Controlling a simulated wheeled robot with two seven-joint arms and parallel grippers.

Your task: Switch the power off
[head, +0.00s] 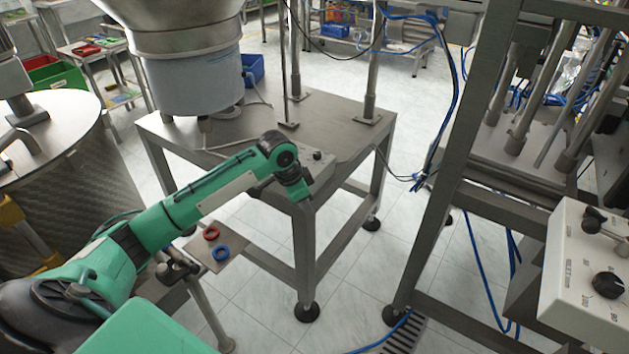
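My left arm reaches in from the lower left, and its wrist is over the front edge of the metal table (345,130). My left gripper (299,190) is small and dark at the end of the wrist, and its fingers cannot be made out. A low grey control box (322,172) with small knobs sits on the table just behind the wrist, partly hidden by it. I cannot tell whether the gripper touches it. A white control box (570,285) with black knobs stands at the right edge, apart from my arm. No switch marked as power can be read. My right gripper is not in view.
A large metal bowl feeder (190,75) stands on the table behind my arm. A small plate with a red ring (211,233) and a blue ring (221,253) lies below my forearm. A metal frame (455,170) with blue cables rises at the right. A round drum table (70,120) is at the left.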

